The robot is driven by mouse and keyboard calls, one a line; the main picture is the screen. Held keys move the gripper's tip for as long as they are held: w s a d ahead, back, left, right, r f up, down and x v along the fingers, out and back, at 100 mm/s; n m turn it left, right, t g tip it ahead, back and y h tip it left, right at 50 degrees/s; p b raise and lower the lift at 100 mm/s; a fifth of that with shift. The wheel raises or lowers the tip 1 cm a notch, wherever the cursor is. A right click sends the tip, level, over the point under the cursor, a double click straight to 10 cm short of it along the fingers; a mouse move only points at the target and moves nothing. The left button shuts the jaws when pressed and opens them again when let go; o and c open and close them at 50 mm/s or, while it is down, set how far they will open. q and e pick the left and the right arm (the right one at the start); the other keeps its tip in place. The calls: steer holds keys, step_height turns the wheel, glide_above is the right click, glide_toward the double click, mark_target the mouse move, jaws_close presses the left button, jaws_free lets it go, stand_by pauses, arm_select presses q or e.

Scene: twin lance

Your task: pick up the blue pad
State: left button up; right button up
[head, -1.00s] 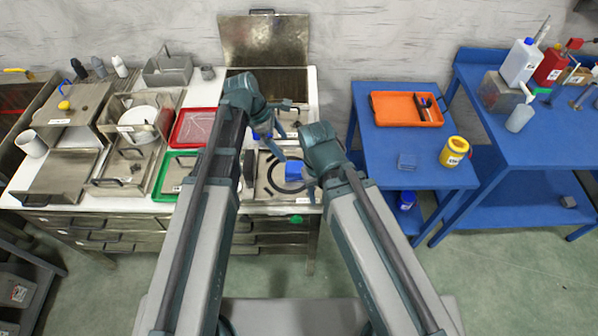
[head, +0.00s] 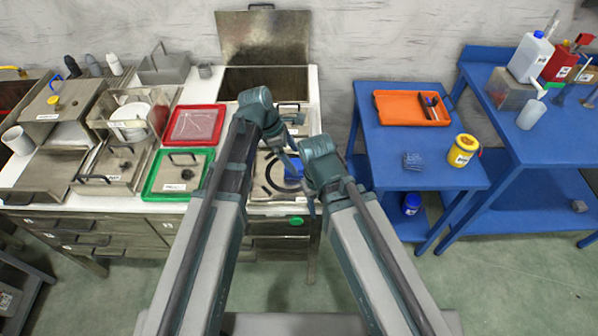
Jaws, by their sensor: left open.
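A bright blue piece (head: 293,168), partly hidden by my grippers, is over the tray with the dark ring at the right end of the white counter. A small blue-grey pad (head: 413,160) with a mesh-like surface lies on the blue table. I cannot tell for sure which one is the blue pad. My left gripper (head: 293,138) is open, just above and behind the bright blue piece in the picture. I cannot tell whether it touches it. My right gripper (head: 311,202) is in front of that piece; its fingers are mostly hidden by its wrist.
A green tray (head: 152,183) and a red tray (head: 170,135) lie left of my arms. On the blue table stand an orange tray (head: 384,116) and a yellow tub (head: 461,152). An open metal lid (head: 262,40) stands behind the counter. The blue table's front middle is clear.

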mark_target(297, 164)
arm_select(q)
steer(key=shift+b+x, duration=2.45)
steer(key=shift+x, duration=0.2)
steer(key=shift+c, duration=0.2)
steer(key=c, duration=1.4)
steer(key=shift+r, duration=0.1)
steer(key=shift+w+r, duration=0.1)
